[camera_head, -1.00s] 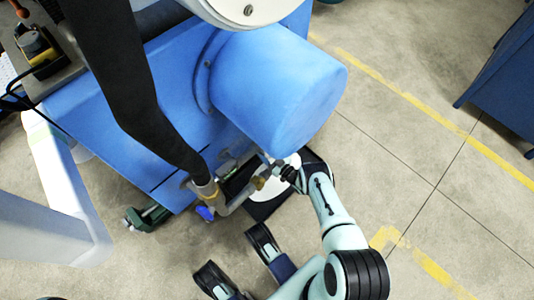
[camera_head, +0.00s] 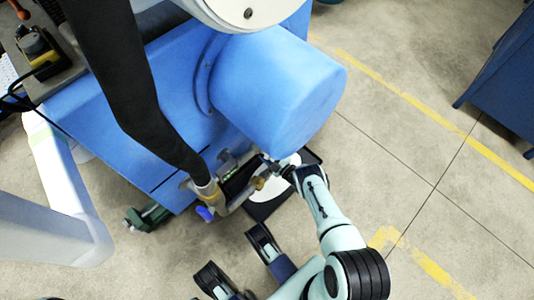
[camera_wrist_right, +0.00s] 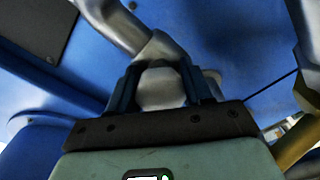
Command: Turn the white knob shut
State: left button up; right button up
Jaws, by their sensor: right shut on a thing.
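The white knob (camera_wrist_right: 162,88) looks pale grey and metallic in the right wrist view. It sits between the two dark fingers of my right gripper (camera_wrist_right: 160,92), which is shut on it. A bent grey pipe (camera_wrist_right: 125,30) runs up and left from the knob. In the head view my right gripper (camera_head: 279,169) is at the end of the pipework, just below the big blue cylinder. The knob is too small and covered there to make out.
The blue machine (camera_head: 280,85) overhangs the gripper. A blue-handled valve (camera_head: 205,213) and brass-coloured fitting (camera_head: 258,183) are to its left. A thick black hose (camera_head: 130,90) comes down to the pipework. The floor (camera_head: 420,150) to the right is clear.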

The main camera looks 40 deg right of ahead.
jog(key=n, duration=0.6)
jog(key=shift+d, duration=0.1)
jog(key=n, duration=0.3)
jog(key=shift+n+p, duration=0.35)
jog(key=shift+n, duration=0.05)
pick_arm(q)
jog(key=shift+w+d+r+t, duration=0.1)
jog(key=shift+w+r+t, duration=0.25)
jog(key=shift+w, duration=0.45)
pick_arm(e)
jog(key=shift+n, duration=1.5)
jog(key=shift+s+r, duration=0.1)
jog(key=o, duration=1)
jog(key=shift+o, duration=0.2)
pick_arm(q)
jog(key=shift+r, duration=0.15)
pick_arm(e)
jog(key=shift+s, duration=0.1)
